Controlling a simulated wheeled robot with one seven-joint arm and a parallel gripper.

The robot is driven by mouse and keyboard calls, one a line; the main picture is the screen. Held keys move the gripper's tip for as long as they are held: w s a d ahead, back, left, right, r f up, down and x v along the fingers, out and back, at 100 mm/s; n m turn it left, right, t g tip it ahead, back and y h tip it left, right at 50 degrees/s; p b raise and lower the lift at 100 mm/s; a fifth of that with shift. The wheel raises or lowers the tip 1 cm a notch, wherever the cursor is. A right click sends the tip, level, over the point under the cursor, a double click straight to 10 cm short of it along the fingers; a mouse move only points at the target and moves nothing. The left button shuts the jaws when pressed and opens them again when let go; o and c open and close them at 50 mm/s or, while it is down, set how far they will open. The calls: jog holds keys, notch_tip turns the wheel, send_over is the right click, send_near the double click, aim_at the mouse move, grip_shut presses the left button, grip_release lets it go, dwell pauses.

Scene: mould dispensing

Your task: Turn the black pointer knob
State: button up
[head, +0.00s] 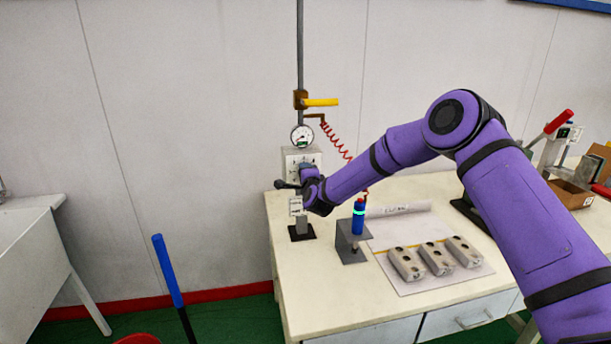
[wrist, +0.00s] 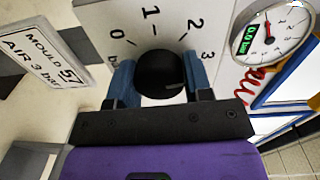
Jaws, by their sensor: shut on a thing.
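The black pointer knob (wrist: 160,75) sits on a pale panel with a printed scale reading 0, 1, 2, 3 and "bar". My gripper (wrist: 162,85) has its blue fingers on both sides of the knob and is shut on it. In the head view my gripper (head: 307,172) is at the panel box (head: 302,156), and my wrist hides the knob. The gauge (wrist: 265,38) beside the panel has a red needle and a green display that seems to read 0.0. The gauge also shows above the box in the head view (head: 302,135).
A sign reading "MOULD 57 AIR 3 bar" (wrist: 38,62) stands left of the panel. On the bench (head: 330,310) are a blue bottle-like tool (head: 358,217) in a grey holder (head: 350,248) and several metal mould blocks (head: 437,258). A yellow-handled valve (head: 320,102) is above the gauge.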

jog(key=shift+f+m, duration=0.1)
jog(key=shift+m, duration=0.9)
jog(key=o, duration=0.9)
jog(key=v, duration=1)
jog(key=shift+s+d, duration=0.15)
jog(key=shift+s, duration=0.25)
